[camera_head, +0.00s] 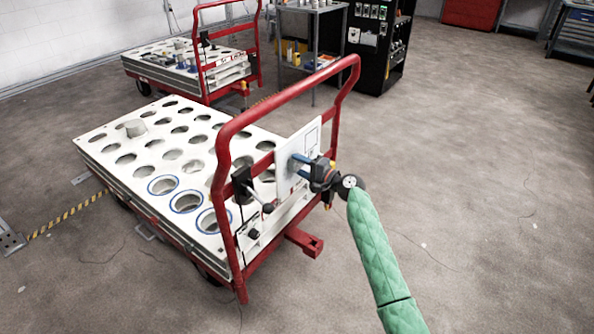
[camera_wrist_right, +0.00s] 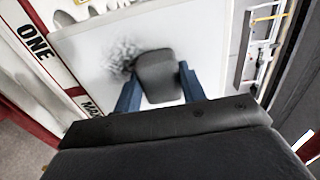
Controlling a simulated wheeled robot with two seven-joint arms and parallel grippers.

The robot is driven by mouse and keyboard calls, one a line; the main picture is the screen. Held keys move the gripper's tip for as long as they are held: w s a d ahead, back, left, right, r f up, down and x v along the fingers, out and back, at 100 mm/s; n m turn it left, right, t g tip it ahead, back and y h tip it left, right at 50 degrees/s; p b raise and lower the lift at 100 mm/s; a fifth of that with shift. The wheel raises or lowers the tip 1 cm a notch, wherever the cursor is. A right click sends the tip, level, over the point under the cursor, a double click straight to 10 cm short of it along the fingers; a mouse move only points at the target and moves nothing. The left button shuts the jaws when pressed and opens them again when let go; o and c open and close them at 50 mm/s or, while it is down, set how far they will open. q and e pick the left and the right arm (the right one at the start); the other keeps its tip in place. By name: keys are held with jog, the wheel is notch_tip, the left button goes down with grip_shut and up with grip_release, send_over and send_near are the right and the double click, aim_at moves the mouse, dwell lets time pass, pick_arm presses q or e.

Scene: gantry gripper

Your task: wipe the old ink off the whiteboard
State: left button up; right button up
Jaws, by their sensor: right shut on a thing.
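The whiteboard (camera_head: 290,147) hangs upright on the red handle of the near cart; its pale surface also fills much of the right wrist view (camera_wrist_right: 85,52). A patch of dark grey scribbled ink (camera_wrist_right: 120,56) shows on it. My right gripper (camera_head: 300,162) is at the board, its blue fingers shut on a dark grey eraser (camera_wrist_right: 157,72). The eraser is just right of the ink in the wrist view and overlaps its edge. I cannot tell whether it touches the board. In the head view the eraser is hard to make out. My left gripper is not in view.
The near cart (camera_head: 118,172) has a white top with round holes and a red handle frame (camera_head: 288,92). A second cart (camera_head: 150,62) stands behind it. A shelf (camera_head: 312,45) and a black cabinet (camera_head: 375,50) stand at the back. The floor at right is clear.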

jog(key=shift+w+d+f+b, duration=0.1)
jog(key=shift+w+d+b, duration=0.6)
jog(key=shift+w, duration=0.3)
jog(key=shift+w+d+b, duration=0.55)
jog(key=shift+d+b, duration=0.1)
jog(key=shift+s+d, duration=0.1)
jog(key=shift+p+v, duration=0.35)
jog(key=shift+v, duration=2.5)
jog(key=shift+d+f, duration=0.1)
